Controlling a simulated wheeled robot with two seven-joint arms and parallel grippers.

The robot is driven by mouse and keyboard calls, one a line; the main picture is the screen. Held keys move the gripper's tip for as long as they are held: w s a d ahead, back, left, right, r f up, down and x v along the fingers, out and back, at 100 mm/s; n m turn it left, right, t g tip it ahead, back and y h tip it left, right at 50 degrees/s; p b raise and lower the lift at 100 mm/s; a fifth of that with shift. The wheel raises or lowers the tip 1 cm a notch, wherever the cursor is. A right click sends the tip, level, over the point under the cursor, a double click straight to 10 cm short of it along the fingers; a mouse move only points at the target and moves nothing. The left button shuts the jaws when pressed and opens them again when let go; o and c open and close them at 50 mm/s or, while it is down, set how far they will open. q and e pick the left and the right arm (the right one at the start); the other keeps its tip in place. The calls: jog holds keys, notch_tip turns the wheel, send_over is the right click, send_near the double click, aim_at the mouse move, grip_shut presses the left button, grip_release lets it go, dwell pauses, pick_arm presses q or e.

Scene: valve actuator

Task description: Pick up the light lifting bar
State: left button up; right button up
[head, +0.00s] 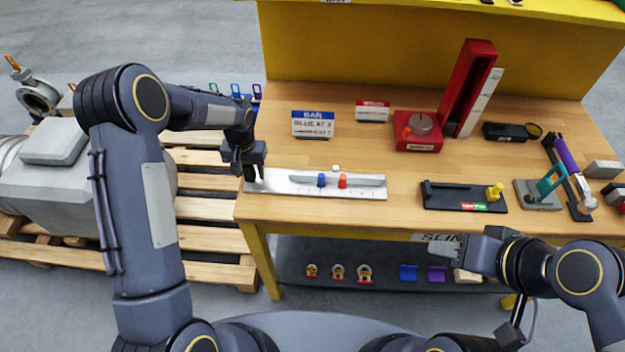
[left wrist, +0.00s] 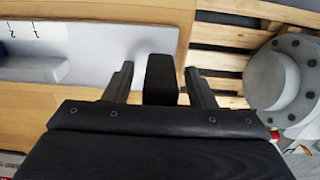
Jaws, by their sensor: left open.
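The light lifting bar (head: 298,176) looks like a pale raised bar with a blue slider (head: 321,180) and a red slider (head: 343,181). It lies along a white plate with scale marks (head: 370,193) at the bench's front left. In the left wrist view the bar's end (left wrist: 45,69) and the marked plate (left wrist: 95,40) show at left. My left gripper (head: 249,178) is open over the plate's left end, beyond the bar's end. A dark block (left wrist: 161,78) shows between its fingers; I cannot tell what it is. My right gripper (head: 440,248) is at the bench's front right, its jaw state unclear.
A blue sign reading BAR (head: 313,124) stands behind the plate. A red device (head: 418,131), a black fixture with a yellow knob (head: 465,197) and other tools fill the right side. A wooden pallet (head: 210,207) lies left of the bench. A shelf is below.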

pick_arm(q)
jog(key=shift+f, duration=0.2)
grip_shut()
jog(key=shift+r, duration=0.1)
dwell(0.4)
